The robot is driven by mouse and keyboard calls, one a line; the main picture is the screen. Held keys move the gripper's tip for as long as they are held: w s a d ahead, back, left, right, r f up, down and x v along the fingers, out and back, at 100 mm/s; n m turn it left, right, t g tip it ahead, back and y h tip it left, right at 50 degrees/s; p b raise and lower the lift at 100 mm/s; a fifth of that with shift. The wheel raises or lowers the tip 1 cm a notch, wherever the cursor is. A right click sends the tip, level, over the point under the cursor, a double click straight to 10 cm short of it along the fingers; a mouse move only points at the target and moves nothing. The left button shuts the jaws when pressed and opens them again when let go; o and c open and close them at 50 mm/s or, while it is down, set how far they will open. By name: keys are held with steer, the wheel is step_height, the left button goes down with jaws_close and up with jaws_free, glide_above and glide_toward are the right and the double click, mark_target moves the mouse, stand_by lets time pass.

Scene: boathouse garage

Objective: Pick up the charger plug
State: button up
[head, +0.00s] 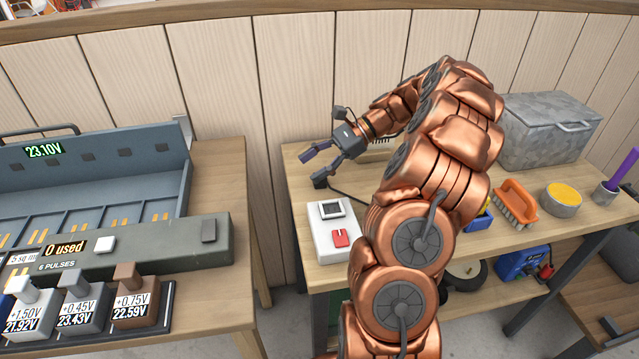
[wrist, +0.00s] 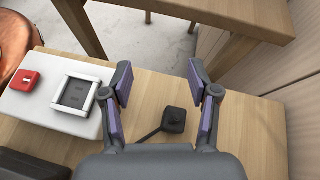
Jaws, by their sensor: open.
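The charger plug (wrist: 174,119) is a small black block with a dark cable in the wrist view. It lies on the wooden workbench, between my fingers and nearer the right finger in that view. In the head view the black plug (head: 320,182) shows just below my fingertips, with its cable running right toward my arm. My gripper (head: 313,166) is open and empty above the bench's left end. Its purple-padded fingers (wrist: 160,80) are spread apart in the wrist view. I cannot tell the exact height of the fingers above the plug.
An orange brush (head: 515,203), a yellow-topped tin (head: 561,198) and a metal chest (head: 540,135) are farther right. The wooden wall (head: 280,70) rises behind the bench.

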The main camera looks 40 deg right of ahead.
steer(key=d+f+m, duration=0.1)
steer(key=d, duration=0.1)
steer(key=d+f+m+t, duration=0.1)
steer(key=d, duration=0.2)
steer(key=d+f+m+t, duration=0.1)
steer(key=d, duration=0.2)
steer(key=shift+s+d+f+b, duration=0.15)
steer(key=shift+s+f+b, duration=0.15)
steer(key=shift+f, duration=0.1)
steer(key=shift+m+t, duration=0.3)
steer(key=shift+r+p+x, duration=0.15)
steer(key=shift+p+x, duration=0.15)
steer(key=shift+x, duration=1.4)
steer(key=shift+r+p+x, duration=0.15)
steer(key=shift+p+x, duration=0.15)
steer(key=shift+x, duration=1.45)
steer(key=shift+w+a+f, duration=0.15)
steer(key=shift+a+f, duration=0.1)
steer(key=shift+a, duration=0.15)
steer(key=shift+c, duration=0.2)
jaws_close()
